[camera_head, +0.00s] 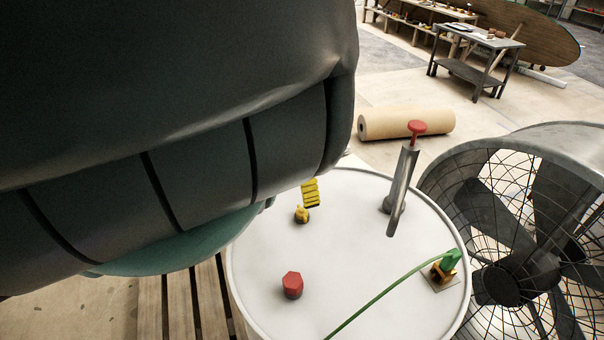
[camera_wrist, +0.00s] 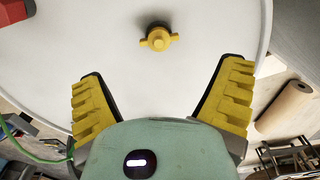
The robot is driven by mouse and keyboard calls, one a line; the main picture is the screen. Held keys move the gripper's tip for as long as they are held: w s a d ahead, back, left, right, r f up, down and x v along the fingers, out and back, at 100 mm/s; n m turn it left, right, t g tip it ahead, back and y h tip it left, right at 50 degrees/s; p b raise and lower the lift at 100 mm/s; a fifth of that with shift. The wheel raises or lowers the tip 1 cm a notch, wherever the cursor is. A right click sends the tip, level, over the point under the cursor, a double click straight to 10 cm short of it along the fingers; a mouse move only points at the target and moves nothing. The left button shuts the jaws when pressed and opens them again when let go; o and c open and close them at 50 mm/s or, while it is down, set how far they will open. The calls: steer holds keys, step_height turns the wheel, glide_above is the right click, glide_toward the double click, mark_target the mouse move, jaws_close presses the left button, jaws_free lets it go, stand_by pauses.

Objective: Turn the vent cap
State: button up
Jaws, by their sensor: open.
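A small yellow cap with two side wings (camera_head: 302,214), which looks like the vent cap, stands on the white drum lid (camera_head: 345,270). It also shows in the wrist view (camera_wrist: 158,38), at top centre, with its wings lying left to right. My gripper (camera_wrist: 164,82) is open and empty, its yellow ridged fingers wide apart. In the wrist view the cap lies beyond the fingertips, between their lines, and apart from them. In the head view one yellow finger (camera_head: 311,192) shows just above the cap; my arm hides the other finger.
A red hexagonal cap (camera_head: 292,285), a grey metal post with a red knob (camera_head: 417,128) and a green hose fitting (camera_head: 450,260) stand on the lid. A large caged fan (camera_head: 510,230) stands at right. A cardboard roll (camera_head: 405,123) lies behind.

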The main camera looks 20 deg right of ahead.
mark_target(302, 209)
steer(key=shift+a+r, duration=0.1)
steer(key=shift+r, duration=1.85)
